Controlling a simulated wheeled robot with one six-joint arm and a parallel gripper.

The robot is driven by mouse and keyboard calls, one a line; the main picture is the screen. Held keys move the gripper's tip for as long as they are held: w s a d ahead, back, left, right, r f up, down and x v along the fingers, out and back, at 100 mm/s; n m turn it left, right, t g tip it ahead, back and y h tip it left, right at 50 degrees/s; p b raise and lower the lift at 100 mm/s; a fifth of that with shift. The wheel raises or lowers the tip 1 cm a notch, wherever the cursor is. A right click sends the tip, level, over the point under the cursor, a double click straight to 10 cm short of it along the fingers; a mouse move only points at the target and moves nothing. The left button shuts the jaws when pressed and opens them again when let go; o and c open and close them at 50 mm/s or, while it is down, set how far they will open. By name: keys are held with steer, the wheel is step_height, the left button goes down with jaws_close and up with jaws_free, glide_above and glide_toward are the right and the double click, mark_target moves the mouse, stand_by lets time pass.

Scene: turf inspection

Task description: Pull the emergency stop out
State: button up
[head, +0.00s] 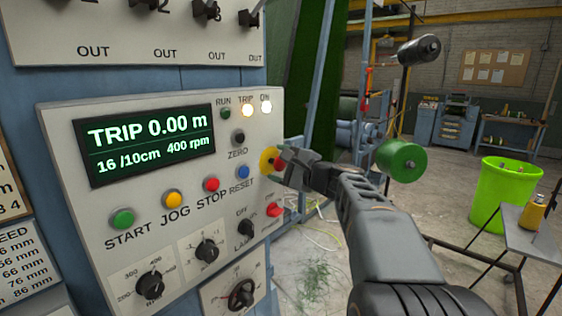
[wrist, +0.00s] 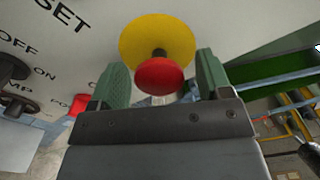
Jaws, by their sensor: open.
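The emergency stop is a red mushroom button (wrist: 158,77) on a short dark stem in front of a round yellow plate (wrist: 150,38). In the head view the yellow plate (head: 267,159) sits at the right edge of the control panel, and my gripper partly hides the button. My gripper (head: 289,164) reaches it from the right. In the wrist view the green-padded fingers of my gripper (wrist: 161,74) are open, one on each side of the red head, with gaps showing on both sides. I cannot tell how far the button stands out.
The panel's display (head: 152,144) reads TRIP 0.00 m, and the TRIP lamp (head: 247,110) and ON lamp (head: 266,107) glow. A blue RESET button (head: 242,171) is close left. A green roller (head: 401,160) stands to the right.

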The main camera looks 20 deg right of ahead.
steer(key=shift+w, duration=0.1)
steer(key=c, duration=1.3)
steer(key=shift+s+d+f+b, duration=0.15)
steer(key=shift+s+f+b, duration=0.2)
steer(key=shift+b, duration=0.35)
steer(key=shift+s+d+r+b, duration=0.2)
steer(key=shift+s+b, duration=0.1)
steer(key=shift+s, duration=0.15)
steer(key=shift+r, duration=0.1)
steer(key=o, duration=1.3)
steer(key=b+v, duration=0.3)
steer(key=v, duration=1.1)
